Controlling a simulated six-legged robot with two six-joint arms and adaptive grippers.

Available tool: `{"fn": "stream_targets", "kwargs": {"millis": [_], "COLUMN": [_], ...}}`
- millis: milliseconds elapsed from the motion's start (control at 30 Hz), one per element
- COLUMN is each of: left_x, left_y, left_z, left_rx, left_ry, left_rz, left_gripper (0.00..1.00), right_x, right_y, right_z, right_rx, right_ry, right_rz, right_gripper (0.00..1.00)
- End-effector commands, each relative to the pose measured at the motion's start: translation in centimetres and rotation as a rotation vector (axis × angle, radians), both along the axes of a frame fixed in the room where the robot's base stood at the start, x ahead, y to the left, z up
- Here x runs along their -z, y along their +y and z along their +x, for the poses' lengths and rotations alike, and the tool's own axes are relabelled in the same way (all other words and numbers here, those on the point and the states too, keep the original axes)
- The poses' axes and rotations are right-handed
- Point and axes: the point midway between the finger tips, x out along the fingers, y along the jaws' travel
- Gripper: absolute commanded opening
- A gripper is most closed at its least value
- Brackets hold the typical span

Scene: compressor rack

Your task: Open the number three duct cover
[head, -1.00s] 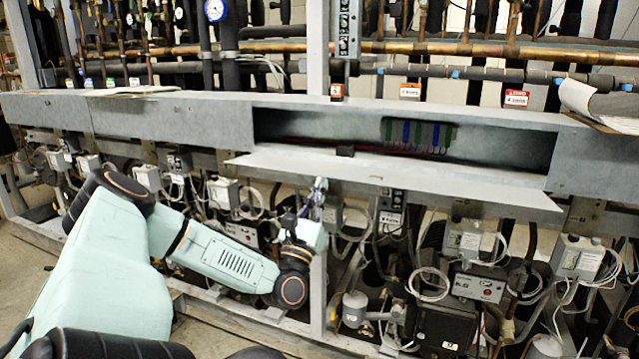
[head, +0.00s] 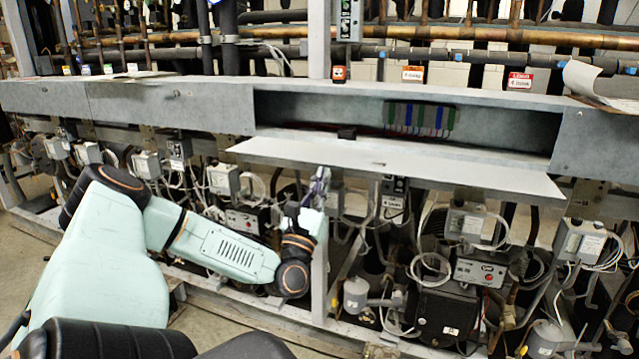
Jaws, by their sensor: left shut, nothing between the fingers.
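The long grey metal duct (head: 215,107) runs across the rack. One of its covers (head: 400,168), a flat light grey panel, is swung down and sticks out toward me below an open section of the duct (head: 300,108). Inside the opening, green, blue and grey terminal blocks (head: 418,118) and a small black piece on the lower edge show. My left gripper (head: 321,180) is shut and empty. It points up just below the left part of the lowered cover; I cannot tell whether it touches it. My right gripper is not in view.
Pressure switches, boxes and looped wires crowd the space below the duct, around my left arm. A grey upright post (head: 319,275) stands close by my left gripper. Papers (head: 595,82) lie on the duct top at right.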

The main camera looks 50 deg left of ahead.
Motion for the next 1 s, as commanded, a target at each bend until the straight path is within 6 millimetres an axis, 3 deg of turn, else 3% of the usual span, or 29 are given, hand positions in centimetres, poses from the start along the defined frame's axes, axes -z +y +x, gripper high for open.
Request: {"fn": "stream_targets", "kwargs": {"millis": [233,333,600,1000], "left_x": [2.3,3.4,6.4,7.5], "left_y": [-0.5,-1.5,-3.8,-4.7], "left_z": [0.2,-1.4,-4.8,-6.4], "left_rx": [-0.001,-0.002,-0.001,0.0], "left_ry": [0.001,0.007,0.004,0.002], "left_rz": [-0.002,-0.004,-0.002,0.001], "left_gripper": [0.0,0.0,0.0,0.0], "right_x": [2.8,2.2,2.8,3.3], "right_y": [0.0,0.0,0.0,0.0], "right_z": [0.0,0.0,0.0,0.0], "right_rx": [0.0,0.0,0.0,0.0], "right_ry": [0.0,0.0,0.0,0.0], "right_rz": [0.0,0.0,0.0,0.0], "right_gripper": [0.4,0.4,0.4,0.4]}}
